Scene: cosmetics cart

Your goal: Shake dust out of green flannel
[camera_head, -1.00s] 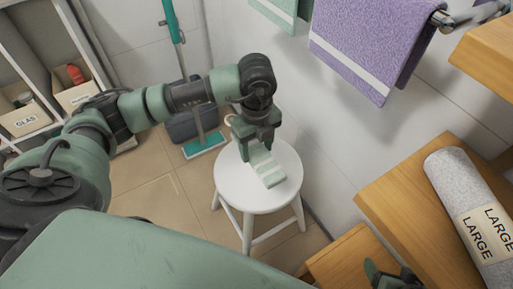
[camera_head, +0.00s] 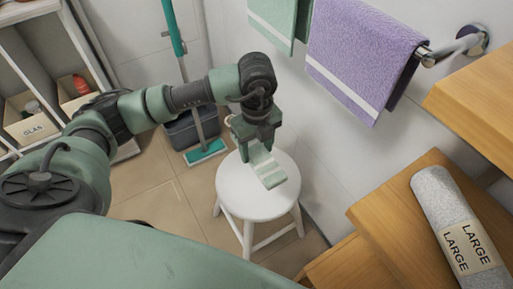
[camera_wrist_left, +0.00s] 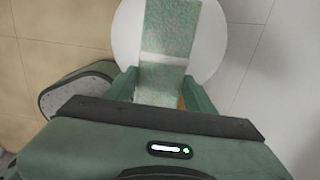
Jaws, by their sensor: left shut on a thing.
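The green flannel (camera_head: 268,172), pale green with a white stripe, is between the fingers of my left gripper (camera_head: 255,146). The left wrist view shows the flannel (camera_wrist_left: 170,30) stretching out from between the fingers over the round white stool (camera_head: 238,196). My left gripper (camera_wrist_left: 160,92) is shut on one end of it. The flannel looks folded into a narrow strip. I cannot tell whether its free end touches the stool seat. My right gripper is out of view.
A purple towel (camera_head: 362,52) and a green towel (camera_head: 279,20) hang on the wall rail. A teal mop (camera_head: 205,152) stands by a grey bucket (camera_head: 183,133). A roll labelled LARGE (camera_head: 440,195) lies on the wooden shelf (camera_head: 385,205) at right. Storage boxes (camera_head: 30,125) stand at left.

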